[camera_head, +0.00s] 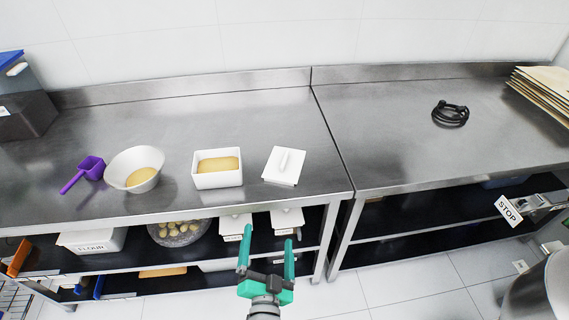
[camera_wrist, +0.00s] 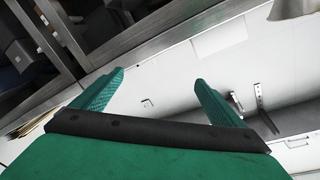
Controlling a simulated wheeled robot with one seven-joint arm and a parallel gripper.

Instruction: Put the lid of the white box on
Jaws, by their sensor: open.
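The white box (camera_head: 218,181) stands open on the steel counter and holds a yellowish filling (camera_head: 218,165). Its white square lid (camera_head: 284,166), with a raised bar handle on top, lies on the counter just right of the box, apart from it. My gripper (camera_head: 266,254) is green, open and empty. In the head view it is in front of the counter, below the box and lid in the picture. In the wrist view the gripper's two fingers (camera_wrist: 157,88) are spread with nothing between them. Neither box nor lid can be made out in the wrist view.
Left of the box are a white bowl (camera_head: 134,169) and a purple scoop (camera_head: 84,173). A dark cable (camera_head: 450,114) lies on the right counter. Shelves below hold a flour bin (camera_head: 92,241) and other containers. The counter behind the box and lid is clear.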

